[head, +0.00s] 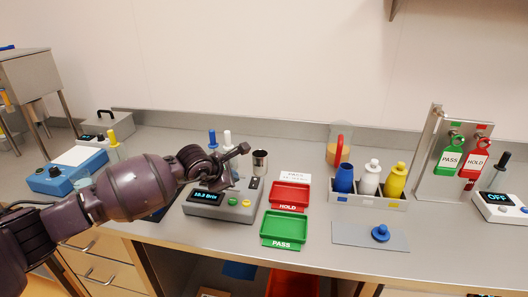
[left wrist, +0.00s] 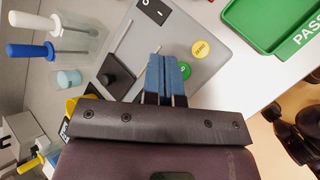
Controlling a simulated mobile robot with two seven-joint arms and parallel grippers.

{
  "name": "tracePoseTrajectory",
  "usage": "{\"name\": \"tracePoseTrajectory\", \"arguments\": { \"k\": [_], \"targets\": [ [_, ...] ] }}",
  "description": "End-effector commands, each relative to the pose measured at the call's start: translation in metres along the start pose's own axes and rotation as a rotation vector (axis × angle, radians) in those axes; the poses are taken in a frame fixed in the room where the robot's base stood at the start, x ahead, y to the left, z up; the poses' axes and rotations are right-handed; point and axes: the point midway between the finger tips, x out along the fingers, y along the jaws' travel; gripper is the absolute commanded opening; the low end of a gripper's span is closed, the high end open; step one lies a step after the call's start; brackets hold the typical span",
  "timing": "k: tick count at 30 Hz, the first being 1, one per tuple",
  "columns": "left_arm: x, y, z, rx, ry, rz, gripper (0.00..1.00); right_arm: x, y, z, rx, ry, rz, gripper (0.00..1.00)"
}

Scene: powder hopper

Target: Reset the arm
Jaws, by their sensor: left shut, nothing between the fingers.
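My left arm comes in from the left in the head view, over the bench. My left gripper (head: 228,178) is above the grey scale (head: 240,210) with a lit display. In the left wrist view, the blue fingertips of the left gripper (left wrist: 166,76) are together, with nothing held between them. The scale's grey top (left wrist: 205,25) and its yellow and green buttons lie beyond the fingers. The arm hides part of the scale in the head view. My right gripper is not seen.
Farther right are a bottle caddy (head: 367,202), a grey plate (head: 350,235) with a blue knob (head: 380,233), and a tag stand (head: 431,150).

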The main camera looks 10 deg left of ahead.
Motion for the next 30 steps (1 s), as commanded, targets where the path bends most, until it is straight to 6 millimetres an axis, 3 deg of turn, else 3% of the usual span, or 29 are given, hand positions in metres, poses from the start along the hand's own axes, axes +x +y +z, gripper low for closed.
{"name": "tracePoseTrajectory", "arguments": {
  "k": [5, 8, 13, 18, 24, 30],
  "targets": [
    [-0.001, -0.002, 0.019, -0.104, -0.112, -0.014, 0.0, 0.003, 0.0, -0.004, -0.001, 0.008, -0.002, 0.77],
    [-0.009, -0.007, 0.044, -0.23, -0.242, -0.066, 0.0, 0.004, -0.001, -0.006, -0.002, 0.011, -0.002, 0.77],
    [-0.037, -0.007, 0.104, -0.507, -0.508, -0.18, 0.0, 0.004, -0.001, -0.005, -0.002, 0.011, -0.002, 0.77],
    [-0.065, -0.013, 0.141, -0.846, -0.738, -0.327, 0.0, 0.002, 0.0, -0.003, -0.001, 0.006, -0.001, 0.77],
    [-0.087, -0.018, 0.15, -1.313, -0.941, -0.5, 0.0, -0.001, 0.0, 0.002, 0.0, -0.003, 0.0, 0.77],
    [-0.093, -0.025, 0.122, -1.848, -1.064, -0.644, 0.0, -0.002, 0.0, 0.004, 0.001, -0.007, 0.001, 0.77]
  ]
}}
